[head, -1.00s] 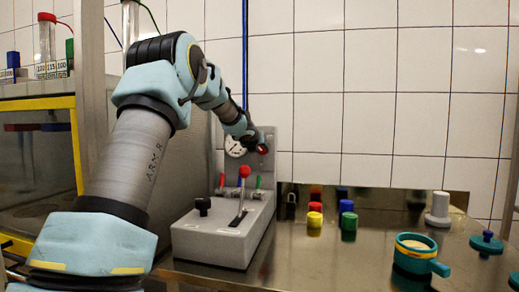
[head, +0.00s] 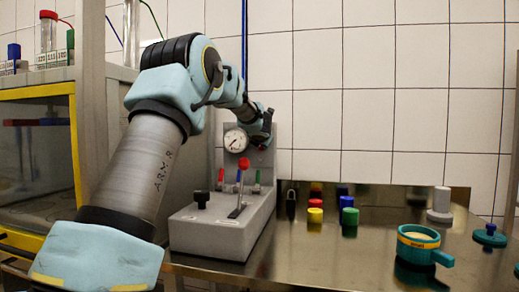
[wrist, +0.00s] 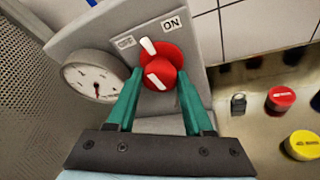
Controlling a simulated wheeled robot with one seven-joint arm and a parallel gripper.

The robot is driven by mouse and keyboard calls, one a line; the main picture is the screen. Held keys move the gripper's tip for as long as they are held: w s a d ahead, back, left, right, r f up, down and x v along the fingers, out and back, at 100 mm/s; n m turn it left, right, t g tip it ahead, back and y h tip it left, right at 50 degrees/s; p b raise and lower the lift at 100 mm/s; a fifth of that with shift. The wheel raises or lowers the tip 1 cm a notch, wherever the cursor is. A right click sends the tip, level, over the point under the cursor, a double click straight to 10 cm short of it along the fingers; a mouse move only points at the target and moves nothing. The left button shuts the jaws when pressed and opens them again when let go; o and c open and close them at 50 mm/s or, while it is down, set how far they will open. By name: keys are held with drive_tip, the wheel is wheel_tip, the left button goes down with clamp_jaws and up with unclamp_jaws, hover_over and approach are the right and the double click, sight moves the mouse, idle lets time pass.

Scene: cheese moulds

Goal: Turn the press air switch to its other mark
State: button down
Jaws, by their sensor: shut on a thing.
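The press air switch is a red round knob (wrist: 160,68) with white marks, on the grey upright panel of the press control box. In the wrist view, an ON label (wrist: 171,24) is at its upper right and a second, hard-to-read label (wrist: 124,42) at its upper left. The knob's upper white mark points up between the two labels. My gripper (wrist: 159,78) has its green fingers on either side of the knob, shut on it. In the head view, my gripper (head: 262,144) is at the panel and mostly hides the knob.
A round gauge (head: 235,140) is left of the switch. Coloured weights (head: 349,216) and a teal cup (head: 418,247) stand on the steel table to the right.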

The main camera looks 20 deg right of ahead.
drive_tip(key=shift+d+f+m+t+y+b, duration=0.1)
drive_tip(key=shift+m+t+y+b, duration=0.25)
drive_tip(key=shift+m+t+b, duration=0.6)
drive_tip(key=shift+a+f+m+t+y+b, duration=0.1)
drive_tip(key=shift+m+t+y+b, duration=0.2)
drive_tip(key=shift+m+b, duration=1.1)
drive_tip(key=shift+d+f+m+t+y+b, duration=0.1)
drive_tip(key=shift+m+t+y+b, duration=0.45)
drive_tip(key=shift+m, duration=1.1)
drive_tip(key=shift+c, duration=1.5)
unclamp_jaws()
drive_tip(key=shift+s, duration=0.1)
drive_tip(key=s+a+b, duration=0.1)
drive_tip(key=s+b, duration=0.1)
drive_tip(key=s, duration=0.8)
drive_tip(key=shift+s, duration=0.35)
drive_tip(key=shift+a+r, duration=0.1)
